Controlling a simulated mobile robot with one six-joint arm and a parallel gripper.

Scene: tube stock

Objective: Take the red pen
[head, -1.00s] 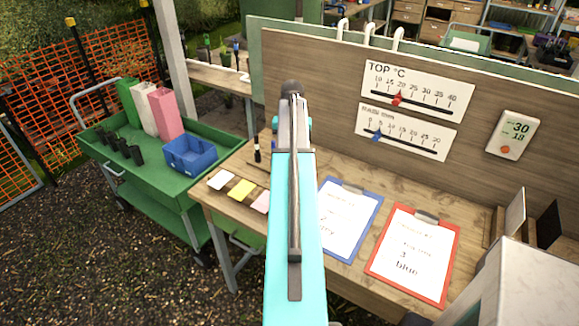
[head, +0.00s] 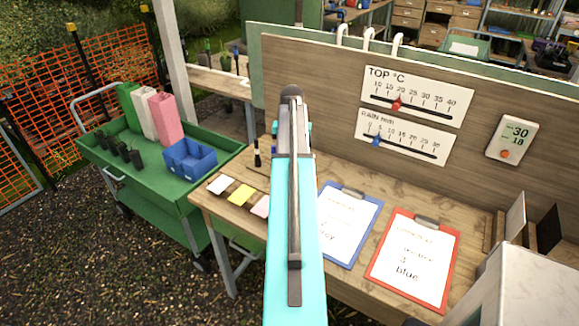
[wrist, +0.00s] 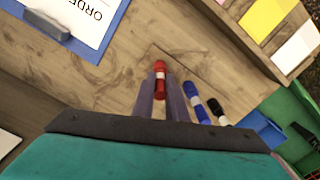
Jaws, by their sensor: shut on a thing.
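The red pen (wrist: 160,80) stands between the two fingers of my gripper (wrist: 162,104) in the wrist view, and the fingers are shut on it. A blue pen (wrist: 196,103) and a black pen (wrist: 217,110) are just to the right of my gripper, apart from the red one. In the head view the black pen (head: 257,153) stands upright on the wooden bench (head: 232,216). My own arm hides the red pen, the blue pen and the gripper's fingertips there.
A blue clipboard (head: 350,255) and a red clipboard (head: 375,270) lie on the bench. White, yellow and pink notes (head: 241,195) lie along its left side. A panel with two scales (head: 300,70) rises behind. A green cart (head: 150,185) with a blue bin (head: 189,157) stands left.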

